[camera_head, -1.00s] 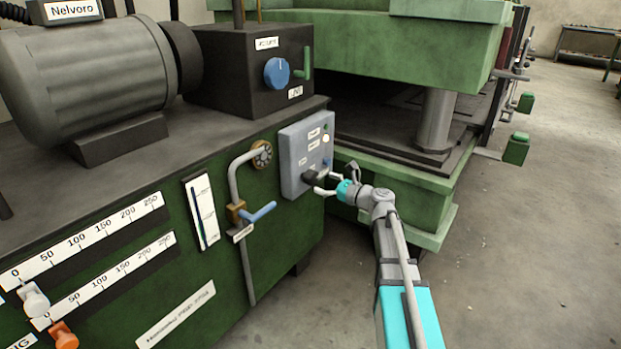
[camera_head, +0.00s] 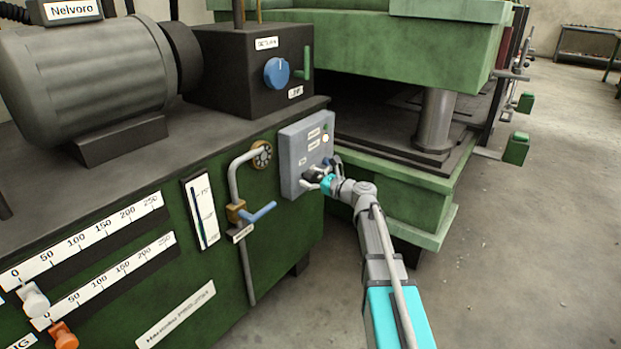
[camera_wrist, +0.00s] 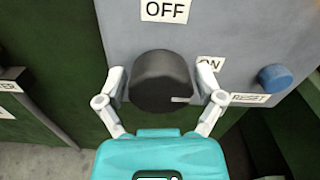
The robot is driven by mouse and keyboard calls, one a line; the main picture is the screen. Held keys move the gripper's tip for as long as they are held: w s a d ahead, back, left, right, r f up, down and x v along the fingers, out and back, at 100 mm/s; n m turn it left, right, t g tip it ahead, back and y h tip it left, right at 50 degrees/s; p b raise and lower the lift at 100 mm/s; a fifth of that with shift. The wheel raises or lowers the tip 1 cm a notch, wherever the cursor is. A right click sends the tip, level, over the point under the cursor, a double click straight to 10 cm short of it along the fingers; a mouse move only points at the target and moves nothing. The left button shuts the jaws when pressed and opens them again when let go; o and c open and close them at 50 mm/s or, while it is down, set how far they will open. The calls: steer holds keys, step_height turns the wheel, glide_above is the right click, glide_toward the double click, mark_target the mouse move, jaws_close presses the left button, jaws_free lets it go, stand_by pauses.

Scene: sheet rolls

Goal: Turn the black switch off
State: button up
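The black switch (camera_wrist: 160,80) is a round knob on a grey control box, with a small white mark at its lower right edge. In the wrist view an OFF label (camera_wrist: 165,10) is above it and an ON label (camera_wrist: 210,63) is to its right. The white mark points right, below the ON label. My gripper (camera_wrist: 161,84) is open, with one finger on each side of the knob. A small gap seems to show beside each finger. In the head view my gripper (camera_head: 315,180) is at the lower part of the box and partly hides the switch.
A blue RESET button (camera_wrist: 275,77) sits right of the switch. The grey control box (camera_head: 292,150) is on the green machine, near a pipe with a blue-handled valve (camera_head: 258,213). A green press (camera_head: 400,205) stands close on the right. The floor (camera_head: 510,260) is open.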

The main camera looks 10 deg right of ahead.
steer(key=c, duration=0.7)
steer(key=shift+o, duration=0.2)
steer(key=shift+n, duration=0.3)
steer(key=n, duration=1.3)
steer(key=shift+n, duration=2.2)
steer(key=shift+f, duration=0.1)
